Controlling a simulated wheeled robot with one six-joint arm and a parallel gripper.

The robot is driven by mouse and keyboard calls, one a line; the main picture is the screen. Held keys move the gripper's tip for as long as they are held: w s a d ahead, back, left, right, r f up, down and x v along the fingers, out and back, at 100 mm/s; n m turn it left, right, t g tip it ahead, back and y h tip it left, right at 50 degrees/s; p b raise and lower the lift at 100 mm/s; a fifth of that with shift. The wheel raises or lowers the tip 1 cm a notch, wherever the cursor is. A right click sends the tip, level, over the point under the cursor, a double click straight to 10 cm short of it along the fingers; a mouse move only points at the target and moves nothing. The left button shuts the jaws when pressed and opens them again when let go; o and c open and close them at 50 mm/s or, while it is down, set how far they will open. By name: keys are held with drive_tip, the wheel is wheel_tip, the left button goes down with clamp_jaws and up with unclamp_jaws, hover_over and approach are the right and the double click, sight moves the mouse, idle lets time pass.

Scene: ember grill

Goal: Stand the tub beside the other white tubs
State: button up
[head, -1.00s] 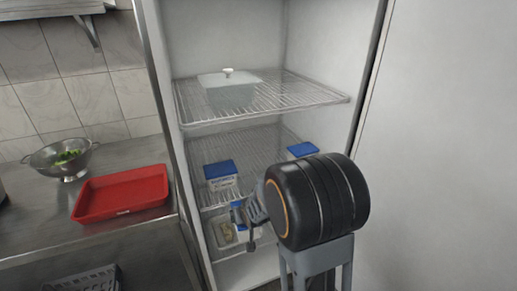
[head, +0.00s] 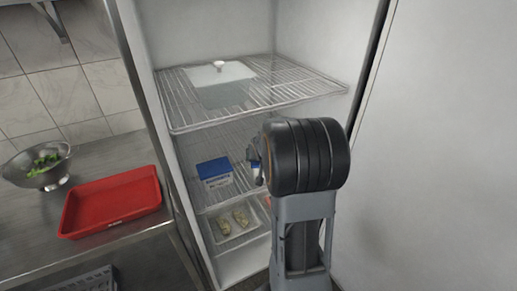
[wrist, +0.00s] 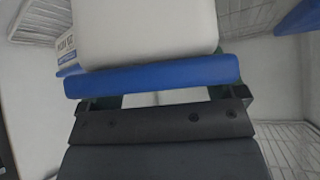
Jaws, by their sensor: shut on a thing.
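The held tub (wrist: 145,35), white with a blue lid (wrist: 155,78), fills the top middle of the wrist view. My gripper (wrist: 155,98) is shut on it at the lid side. In the head view my arm hides most of the held tub and the fingers. Another white tub with a blue lid (head: 214,172) and a printed label stands on the middle wire shelf, left of my gripper. A labelled white tub (wrist: 68,50) shows behind the held one in the wrist view, and a blue edge (wrist: 298,15) shows at its top right.
A clear tray (head: 215,238) with pale pieces sits low in the cabinet. A red tray (head: 112,200) and a colander (head: 38,165) of greens stand on the left counter.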

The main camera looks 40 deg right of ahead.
drive_tip(key=w+d, duration=0.1)
drive_tip(key=w+d+p, duration=0.1)
drive_tip(key=w, duration=0.2)
drive_tip(key=shift+w+d+r+p, duration=0.15)
drive_tip(key=shift+w+d+p, duration=0.15)
drive_tip(key=shift+w+d, duration=0.2)
drive_tip(key=shift+w, duration=0.2)
drive_tip(key=shift+f+b, duration=0.6)
drive_tip(key=shift+f, duration=1.25)
drive_tip(key=shift+f, duration=0.15)
drive_tip(key=o, duration=1.1)
drive_tip(key=shift+s, duration=0.1)
